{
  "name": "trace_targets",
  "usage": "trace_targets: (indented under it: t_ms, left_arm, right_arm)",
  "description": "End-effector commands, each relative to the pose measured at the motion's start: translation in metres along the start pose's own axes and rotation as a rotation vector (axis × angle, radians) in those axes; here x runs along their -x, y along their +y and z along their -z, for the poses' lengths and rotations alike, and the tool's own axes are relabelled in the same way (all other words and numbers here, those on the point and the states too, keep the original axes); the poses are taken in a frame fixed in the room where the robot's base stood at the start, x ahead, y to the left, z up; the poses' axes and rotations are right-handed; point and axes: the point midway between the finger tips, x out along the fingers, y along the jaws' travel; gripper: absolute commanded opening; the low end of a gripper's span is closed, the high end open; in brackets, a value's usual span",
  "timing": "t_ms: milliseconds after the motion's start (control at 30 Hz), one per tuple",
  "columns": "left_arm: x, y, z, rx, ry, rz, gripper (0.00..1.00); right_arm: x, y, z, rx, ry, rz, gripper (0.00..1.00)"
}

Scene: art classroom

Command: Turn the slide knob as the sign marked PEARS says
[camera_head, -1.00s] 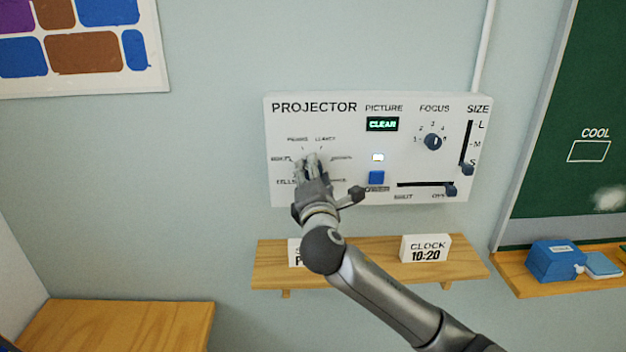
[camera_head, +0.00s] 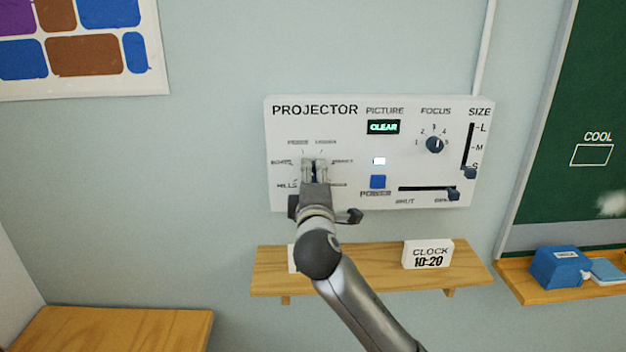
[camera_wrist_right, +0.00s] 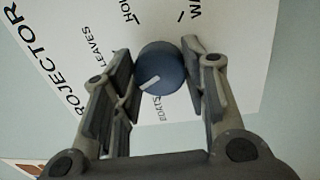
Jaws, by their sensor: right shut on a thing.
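The slide knob (camera_wrist_right: 160,66) is a round blue-grey dial with a white pointer line, on the left part of the white PROJECTOR panel (camera_head: 345,190). In the right wrist view it sits between the fingers of my right gripper (camera_wrist_right: 161,70), which is shut on it. Its pointer line slants toward the lower left of that view, near the BOATS label. In the head view my right gripper (camera_head: 314,168) covers most of the knob. A white card (camera_head: 291,258) on the shelf is almost wholly hidden behind my wrist, its text unreadable. My left gripper is not in view.
The panel also holds a FOCUS dial (camera_head: 434,144), a SIZE slider (camera_head: 470,172), a lower slider (camera_head: 454,194) and a blue button (camera_head: 378,181). The CLEAR display (camera_head: 383,127) is lit. Below are the wooden shelf (camera_head: 380,280) and a CLOCK 10:20 card (camera_head: 428,254).

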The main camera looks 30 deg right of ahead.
Motion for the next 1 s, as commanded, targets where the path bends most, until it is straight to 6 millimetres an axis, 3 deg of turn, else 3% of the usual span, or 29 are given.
trace_targets:
  t_ms: [367, 400, 533, 867, 1000]
  left_arm:
    - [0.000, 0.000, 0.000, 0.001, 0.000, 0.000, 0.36]
    - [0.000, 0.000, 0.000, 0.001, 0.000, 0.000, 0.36]
    - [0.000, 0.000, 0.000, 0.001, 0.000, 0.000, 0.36]
    - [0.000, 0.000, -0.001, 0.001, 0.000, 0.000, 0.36]
    - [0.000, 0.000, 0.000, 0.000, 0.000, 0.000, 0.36]
  right_arm:
    - [0.000, -0.001, 0.000, -0.002, -0.001, 0.003, 0.17]
    - [0.000, -0.001, 0.000, -0.002, -0.001, 0.003, 0.46]
    - [0.000, -0.001, 0.000, -0.002, -0.001, 0.003, 0.62]
    - [0.001, -0.001, 0.000, -0.002, 0.000, 0.001, 0.63]
    - [0.012, -0.001, 0.001, -0.002, 0.002, 0.002, 0.63]
